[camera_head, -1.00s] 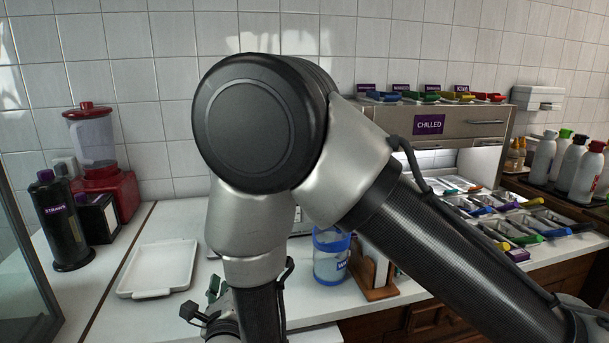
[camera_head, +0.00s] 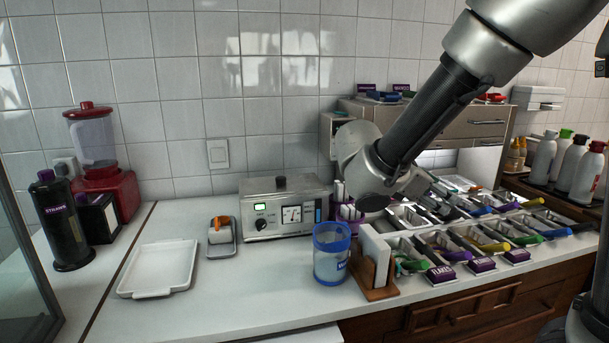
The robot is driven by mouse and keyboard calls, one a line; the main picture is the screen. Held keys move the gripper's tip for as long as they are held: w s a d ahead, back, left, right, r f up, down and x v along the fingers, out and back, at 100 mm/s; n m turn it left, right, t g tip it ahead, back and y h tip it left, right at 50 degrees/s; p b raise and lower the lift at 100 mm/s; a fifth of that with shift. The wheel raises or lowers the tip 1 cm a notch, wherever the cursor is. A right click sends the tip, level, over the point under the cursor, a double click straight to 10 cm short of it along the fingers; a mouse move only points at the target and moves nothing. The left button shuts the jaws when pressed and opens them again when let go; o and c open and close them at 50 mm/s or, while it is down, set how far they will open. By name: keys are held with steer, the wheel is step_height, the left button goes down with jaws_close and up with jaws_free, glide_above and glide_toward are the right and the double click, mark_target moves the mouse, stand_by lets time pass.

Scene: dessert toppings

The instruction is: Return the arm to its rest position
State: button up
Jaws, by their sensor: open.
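My arm comes in from the upper right and reaches down to its silver and black wrist (camera_head: 372,168) above the back of the counter. My gripper (camera_head: 446,206) points right and away from the wrist, above the topping trays (camera_head: 480,238). Its dark fingers are small and hard to pick out against the trays, but it is open. I see nothing held in it. The wrist hides part of the steel chilled cabinet (camera_head: 470,120) and some of the trays.
A steel machine (camera_head: 284,208) with a dial, a blue-rimmed tub (camera_head: 331,262) and a wooden holder (camera_head: 374,275) stand left of the trays. A white tray (camera_head: 160,270), a blender (camera_head: 97,160) and a dark bottle (camera_head: 62,222) are farther left.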

steer(key=s+d+m+g+y, duration=0.4)
steer(key=s+d+m+y, duration=0.2)
steer(key=s+d+m, duration=0.5)
steer(key=s+a+r+m+t+y, duration=0.1)
steer(key=s+a+m+t+y, duration=0.2)
steer(key=s+m+y, duration=0.2)
steer(key=s+m, duration=0.3)
steer(key=shift+s+r+m+t, duration=0.2)
steer(key=shift+m+t, duration=0.1)
steer(key=shift+m, duration=0.1)
